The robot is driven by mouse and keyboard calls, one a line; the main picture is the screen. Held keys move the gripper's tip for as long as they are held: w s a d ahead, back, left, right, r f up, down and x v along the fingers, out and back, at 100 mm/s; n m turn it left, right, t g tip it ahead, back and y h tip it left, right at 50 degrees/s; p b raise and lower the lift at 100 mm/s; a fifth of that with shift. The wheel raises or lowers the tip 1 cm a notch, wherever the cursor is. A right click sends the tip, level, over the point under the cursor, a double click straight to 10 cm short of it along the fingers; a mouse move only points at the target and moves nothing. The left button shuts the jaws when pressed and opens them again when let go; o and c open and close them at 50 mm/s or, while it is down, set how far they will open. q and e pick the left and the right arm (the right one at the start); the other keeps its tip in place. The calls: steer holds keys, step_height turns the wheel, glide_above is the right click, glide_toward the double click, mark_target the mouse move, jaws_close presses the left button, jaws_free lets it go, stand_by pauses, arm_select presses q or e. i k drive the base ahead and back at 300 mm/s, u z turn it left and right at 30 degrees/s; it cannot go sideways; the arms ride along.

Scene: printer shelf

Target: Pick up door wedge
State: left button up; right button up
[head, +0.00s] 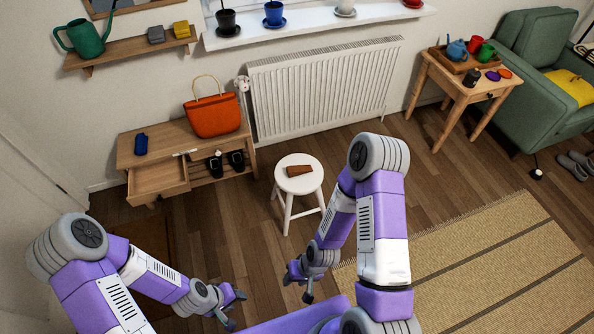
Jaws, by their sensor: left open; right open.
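The door wedge (299,170) looks like a small brown wooden piece. It lies on the round white seat of a stool (298,184) in the middle of the head view. My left gripper (238,308) is low in the view, left of the stool and apart from it, open and empty. My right gripper (297,285) is below the stool in the picture, open and empty, apart from the wedge. Nothing covers the wedge.
A wooden bench (160,150) with an open drawer (159,181) and an orange bag (212,115) stands left of the stool. A radiator (325,90) is on the wall behind. A side table (455,88) stands right. A striped rug (490,255) covers the right floor.

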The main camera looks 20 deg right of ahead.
mark_target(292, 172)
steer(key=u, duration=0.65)
steer(key=i, duration=1.1)
steer(key=z, duration=0.55)
steer(key=i, duration=0.75)
steer(key=z, duration=0.85)
